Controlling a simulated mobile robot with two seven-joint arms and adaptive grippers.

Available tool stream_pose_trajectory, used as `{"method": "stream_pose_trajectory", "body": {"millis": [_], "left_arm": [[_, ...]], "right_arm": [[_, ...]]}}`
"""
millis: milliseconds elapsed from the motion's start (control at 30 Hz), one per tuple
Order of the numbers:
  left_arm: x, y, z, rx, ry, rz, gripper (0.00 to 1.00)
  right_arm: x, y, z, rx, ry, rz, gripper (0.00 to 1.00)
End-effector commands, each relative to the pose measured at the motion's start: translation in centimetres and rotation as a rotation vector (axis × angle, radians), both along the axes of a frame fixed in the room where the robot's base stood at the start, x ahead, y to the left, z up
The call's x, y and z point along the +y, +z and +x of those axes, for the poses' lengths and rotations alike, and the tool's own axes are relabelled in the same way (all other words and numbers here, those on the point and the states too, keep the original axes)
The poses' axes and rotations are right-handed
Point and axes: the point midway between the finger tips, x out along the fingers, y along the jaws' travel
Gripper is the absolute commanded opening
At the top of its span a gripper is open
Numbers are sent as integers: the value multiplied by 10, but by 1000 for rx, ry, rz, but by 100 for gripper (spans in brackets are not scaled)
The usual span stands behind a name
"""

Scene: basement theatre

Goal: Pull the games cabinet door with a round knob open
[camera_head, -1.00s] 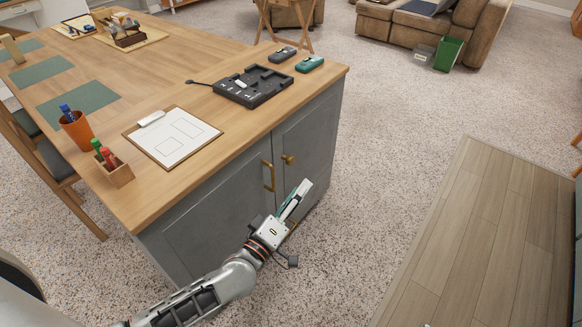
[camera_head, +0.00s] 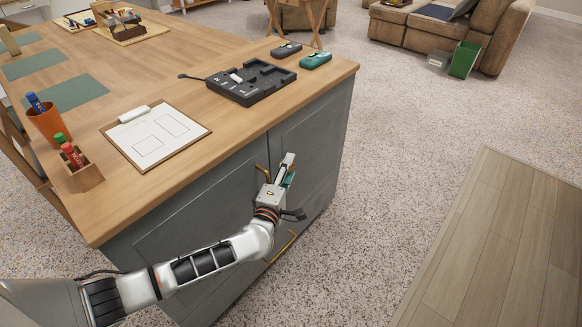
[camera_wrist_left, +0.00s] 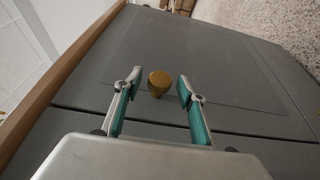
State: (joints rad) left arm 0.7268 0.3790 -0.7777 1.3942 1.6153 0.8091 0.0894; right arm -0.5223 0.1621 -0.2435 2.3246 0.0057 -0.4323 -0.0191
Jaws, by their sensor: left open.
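The grey games cabinet door (camera_head: 312,135) is shut, at the right end of the cabinet front under the wooden top. Its round brass knob (camera_wrist_left: 159,81) shows in the left wrist view, between the two fingertips and a little beyond them. In the head view my left gripper (camera_head: 287,168) hides the knob. My left gripper is open in the wrist view (camera_wrist_left: 157,86), with its fingers apart on either side of the knob. I see no contact with it. My right gripper is in neither view.
Brass bar handles sit on the neighbouring door (camera_head: 262,174) and on a lower front (camera_head: 283,247), close to my left arm. A clipboard (camera_head: 155,137), a black tray (camera_head: 250,82) and cups stand on the top. Carpet (camera_head: 400,150) right of the cabinet is free.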

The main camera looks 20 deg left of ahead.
Motion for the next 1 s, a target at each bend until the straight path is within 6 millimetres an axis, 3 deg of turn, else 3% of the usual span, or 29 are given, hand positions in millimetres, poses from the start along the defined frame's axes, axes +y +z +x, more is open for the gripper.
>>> {"method": "stream_pose_trajectory", "body": {"millis": [200, 433, 467, 600, 1000], "left_arm": [[0, -1, 12, 0, 0, 0, 40], [0, 1, 13, -1, 0, 0, 40], [0, 1, 13, -1, 0, 0, 38], [0, 0, 12, -1, 0, 0, 1], [-5, 0, 12, 0, 7, -3, 0]], "right_arm": [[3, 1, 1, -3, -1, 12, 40], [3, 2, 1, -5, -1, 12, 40], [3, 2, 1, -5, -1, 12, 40], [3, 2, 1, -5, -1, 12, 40], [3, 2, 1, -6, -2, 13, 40]]}}
